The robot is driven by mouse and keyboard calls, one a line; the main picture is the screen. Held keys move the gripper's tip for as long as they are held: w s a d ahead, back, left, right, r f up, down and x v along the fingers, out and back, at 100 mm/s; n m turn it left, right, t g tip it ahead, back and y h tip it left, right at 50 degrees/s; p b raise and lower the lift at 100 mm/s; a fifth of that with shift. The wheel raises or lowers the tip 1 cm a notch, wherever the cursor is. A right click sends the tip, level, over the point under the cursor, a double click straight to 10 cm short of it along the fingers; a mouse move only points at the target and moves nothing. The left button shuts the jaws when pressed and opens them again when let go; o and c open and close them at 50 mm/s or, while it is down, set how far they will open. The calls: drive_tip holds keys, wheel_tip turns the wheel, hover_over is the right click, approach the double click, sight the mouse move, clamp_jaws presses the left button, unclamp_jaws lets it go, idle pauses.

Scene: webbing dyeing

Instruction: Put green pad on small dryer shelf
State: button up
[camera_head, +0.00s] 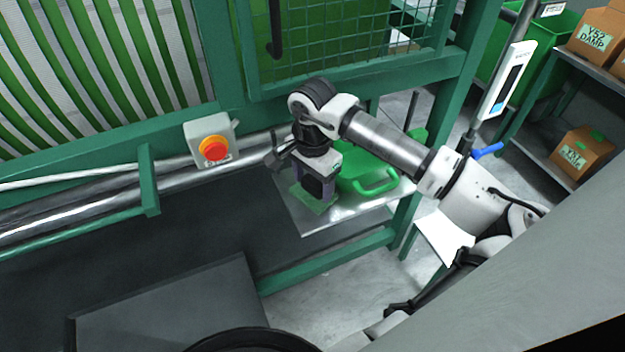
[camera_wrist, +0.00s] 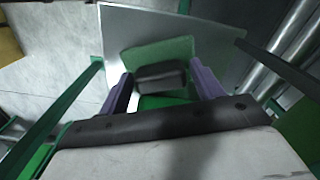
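The green pad (camera_head: 315,201) is a flat green piece with a dark block-like grip on top. It is at the left part of a small metal shelf (camera_head: 330,222), level and apparently on or just above its surface. My gripper (camera_head: 318,190) points down over it. The pad (camera_wrist: 150,52) shows beyond and below the grip there. The exact contact between pad and shelf (camera_wrist: 120,30) is hidden.
A green container with a handle (camera_head: 372,180) stands on the shelf right of my gripper. A green frame with a red stop button (camera_head: 213,148) and steel rollers (camera_head: 80,215) lie left. Boxes (camera_head: 582,155) sit on a rack at right.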

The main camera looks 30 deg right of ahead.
sight(313, 181)
drive_tip(key=shift+o, duration=0.8)
drive_tip(key=shift+r, duration=0.15)
wheel_tip(313, 181, up, 12)
drive_tip(key=b, duration=0.3)
